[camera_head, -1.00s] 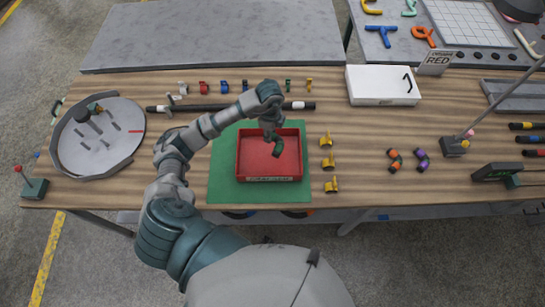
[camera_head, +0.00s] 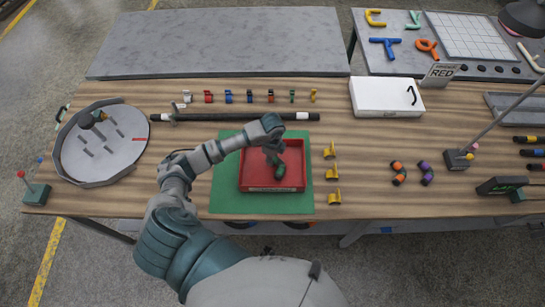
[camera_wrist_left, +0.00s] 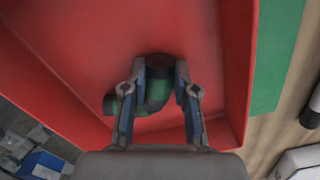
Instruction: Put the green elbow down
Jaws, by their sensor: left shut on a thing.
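My left gripper (camera_head: 272,150) reaches in over the red tray (camera_head: 252,174) and points down. It is shut on the green elbow (camera_head: 278,170), a dark green bent pipe piece. In the left wrist view, the elbow (camera_wrist_left: 158,92) sits between the two fingers of the gripper (camera_wrist_left: 160,70), with one end showing to the left of the left finger. The elbow is inside the tray's outline, at or close to its floor; I cannot tell whether it touches. The rest of the tray floor looks empty. My right gripper is not in view.
The tray lies on a green mat (camera_head: 226,190). Yellow clips (camera_head: 333,172) stand to its right, and a black rod (camera_head: 220,117) lies behind it. A round grey plate (camera_head: 118,155) is at the left; orange and purple elbows (camera_head: 398,172) lie at the right.

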